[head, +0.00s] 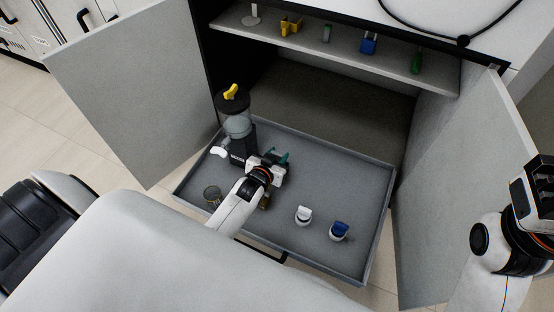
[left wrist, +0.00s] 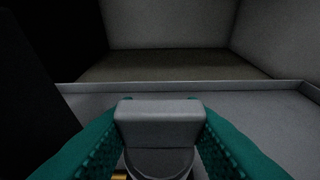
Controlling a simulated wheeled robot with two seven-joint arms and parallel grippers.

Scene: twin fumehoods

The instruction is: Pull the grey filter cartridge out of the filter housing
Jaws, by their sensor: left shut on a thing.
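My left gripper (head: 280,157) reaches over the pulled-out grey tray with its teal fingers shut. In the left wrist view the fingers (left wrist: 160,125) press on both sides of a grey block-shaped handle, the top of the grey filter cartridge (left wrist: 158,109). A round grey part shows below the handle. The cartridge is hidden by my gripper in the head view. I cannot make out the filter housing clearly; a small brass-coloured part (head: 264,201) shows under my wrist. My right gripper (head: 533,185) is raised at the far right, its fingertips not clear.
A black device with a clear bowl (head: 238,125) and yellow knob stands at the tray's back left. A glass jar (head: 212,195), a white-handled piece (head: 303,215) and a blue-handled piece (head: 339,231) stand on the tray (head: 345,190). Open cabinet doors flank it; a shelf (head: 340,50) holds small items.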

